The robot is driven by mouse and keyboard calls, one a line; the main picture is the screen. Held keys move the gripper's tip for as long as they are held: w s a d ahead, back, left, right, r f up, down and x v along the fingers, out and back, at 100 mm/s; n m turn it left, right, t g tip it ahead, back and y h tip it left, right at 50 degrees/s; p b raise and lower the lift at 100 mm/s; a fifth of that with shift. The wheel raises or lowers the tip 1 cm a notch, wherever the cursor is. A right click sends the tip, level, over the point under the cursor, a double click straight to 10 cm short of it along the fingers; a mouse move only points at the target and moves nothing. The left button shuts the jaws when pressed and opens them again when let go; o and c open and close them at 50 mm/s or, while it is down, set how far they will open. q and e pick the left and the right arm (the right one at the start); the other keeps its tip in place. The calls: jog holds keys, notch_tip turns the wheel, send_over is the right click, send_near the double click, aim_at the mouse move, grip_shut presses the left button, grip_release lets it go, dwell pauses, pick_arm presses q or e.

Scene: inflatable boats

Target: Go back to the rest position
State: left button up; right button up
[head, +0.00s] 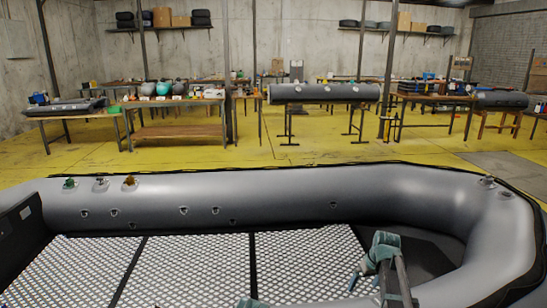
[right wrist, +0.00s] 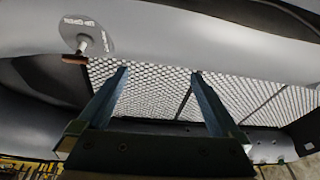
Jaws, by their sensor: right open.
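My right gripper (head: 366,280) shows at the lower right of the head view, over the inside of a grey inflatable boat (head: 275,195). In the right wrist view its two fingers (right wrist: 159,72) stand wide apart with nothing between them. Beyond the fingertips lie the boat's patterned floor (right wrist: 150,90) and a grey tube (right wrist: 190,40). My left gripper cannot be made out; only a small teal piece shows at the bottom edge of the head view, and I cannot tell what it is.
Several valves or fittings (head: 100,184) sit on the boat's far tube. A fitting with a brown-red end (right wrist: 75,58) is left of my fingers in the right wrist view. Workbenches (head: 175,130) and a rolled grey tube on a stand (head: 325,92) are beyond yellow floor (head: 290,155).

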jog(key=s+a+n+g+h, duration=0.2)
jog(key=s+a+g, duration=0.1)
jog(key=s+a, duration=2.35)
notch_tip(320, 180, up, 17)
jog(key=s+p, duration=0.1)
jog(key=p, duration=1.6)
jog(key=shift+d, duration=0.25)
jog(key=shift+s+f, duration=0.1)
